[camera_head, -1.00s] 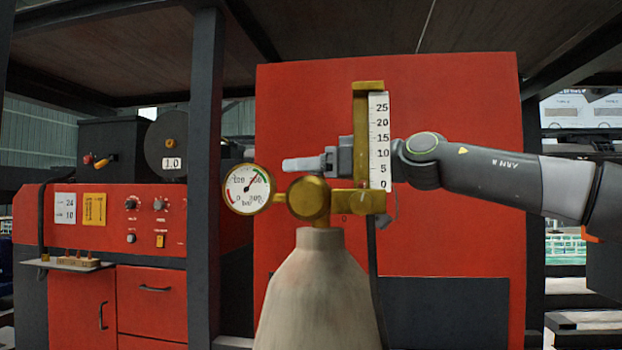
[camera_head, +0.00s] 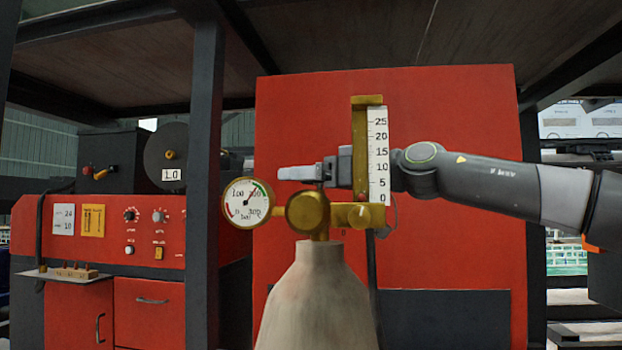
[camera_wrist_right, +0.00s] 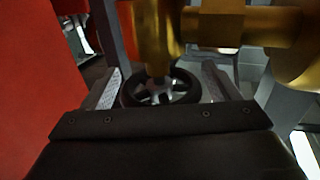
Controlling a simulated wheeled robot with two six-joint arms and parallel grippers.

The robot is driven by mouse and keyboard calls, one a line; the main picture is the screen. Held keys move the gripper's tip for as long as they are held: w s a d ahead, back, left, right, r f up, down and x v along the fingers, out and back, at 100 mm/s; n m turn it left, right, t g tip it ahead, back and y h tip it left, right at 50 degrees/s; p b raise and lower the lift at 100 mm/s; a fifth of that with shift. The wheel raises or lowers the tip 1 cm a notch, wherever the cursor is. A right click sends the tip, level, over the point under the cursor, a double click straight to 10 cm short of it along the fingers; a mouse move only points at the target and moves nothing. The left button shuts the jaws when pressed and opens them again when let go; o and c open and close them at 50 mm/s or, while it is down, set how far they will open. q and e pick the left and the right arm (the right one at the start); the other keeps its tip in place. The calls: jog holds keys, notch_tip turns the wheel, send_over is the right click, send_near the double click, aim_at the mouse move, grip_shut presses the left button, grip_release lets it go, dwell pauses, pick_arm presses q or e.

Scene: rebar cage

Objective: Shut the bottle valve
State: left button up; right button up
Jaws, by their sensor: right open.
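The bottle (camera_head: 318,300) stands upright in the middle of the head view, pale, with a brass valve body (camera_head: 308,212) on its neck. A round pressure gauge (camera_head: 247,203) is on its left and a flowmeter with a 0 to 25 scale (camera_head: 377,155) on its right. My right gripper (camera_head: 300,172) reaches in from the right, its arm passing behind the flowmeter, with its fingers just above the valve body. In the right wrist view, a black spoked handwheel (camera_wrist_right: 160,90) on a brass stem sits between the open fingers (camera_wrist_right: 162,88). Whether they touch it is unclear. My left gripper is not in view.
A large red panel (camera_head: 450,240) stands behind the bottle. A dark upright post (camera_head: 203,170) is to its left, with a red control cabinet (camera_head: 100,235) beyond. A dark ceiling frame hangs overhead. Brass fittings (camera_wrist_right: 225,25) lie close beside the fingers in the wrist view.

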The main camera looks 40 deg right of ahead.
notch_tip(320, 180, up, 10)
jog(key=p, duration=0.3)
jog(key=shift+f, duration=0.25)
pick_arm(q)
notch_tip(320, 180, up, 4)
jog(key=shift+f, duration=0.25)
